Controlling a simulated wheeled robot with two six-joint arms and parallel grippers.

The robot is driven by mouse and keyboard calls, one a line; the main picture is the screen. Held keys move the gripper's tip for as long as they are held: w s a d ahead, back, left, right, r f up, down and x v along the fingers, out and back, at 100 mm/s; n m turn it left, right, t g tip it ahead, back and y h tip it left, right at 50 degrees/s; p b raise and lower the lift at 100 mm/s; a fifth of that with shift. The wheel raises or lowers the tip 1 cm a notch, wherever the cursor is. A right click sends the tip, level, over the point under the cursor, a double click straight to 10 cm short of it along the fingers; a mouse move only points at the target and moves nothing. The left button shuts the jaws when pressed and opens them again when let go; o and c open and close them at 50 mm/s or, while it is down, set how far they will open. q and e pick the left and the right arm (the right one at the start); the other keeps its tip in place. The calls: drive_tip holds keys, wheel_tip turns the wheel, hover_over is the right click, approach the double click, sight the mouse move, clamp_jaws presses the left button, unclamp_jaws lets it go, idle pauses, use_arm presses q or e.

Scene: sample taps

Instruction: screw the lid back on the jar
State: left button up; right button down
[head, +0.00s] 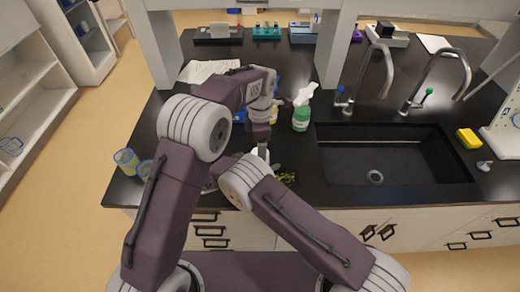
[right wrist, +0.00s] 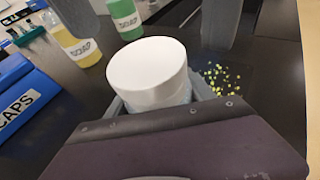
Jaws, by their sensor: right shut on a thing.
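The white lid (right wrist: 148,65) sits on top of the jar (right wrist: 178,98) in the right wrist view. Whether its thread is engaged cannot be told. My right gripper (right wrist: 162,108) is shut around the jar's body below the lid, its grey fingers on either side. In the head view the jar and the right gripper are mostly hidden behind my arms; a bit of white shows there. My left gripper (head: 262,147) points down from above over the lid. Its two fingers show spread apart at the top of the right wrist view, wider than the lid and seemingly clear of it.
A blue CAPS box (right wrist: 28,95) lies left of the jar. A yellow soap bottle (right wrist: 78,45) and a green one (right wrist: 124,18) stand beyond. Yellow-green bits (right wrist: 220,78) are scattered on the black bench to the right. The sink (head: 390,160) lies farther right.

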use_arm(q)
drive_tip(key=shift+r, duration=0.65)
drive_tip(key=shift+c, duration=0.2)
wheel_tip(320, 180, up, 4)
drive_tip(key=n, duration=0.3)
drive_tip(key=shift+f, duration=0.25)
wheel_tip(320, 180, down, 8)
drive_tip(key=shift+f, duration=0.1)
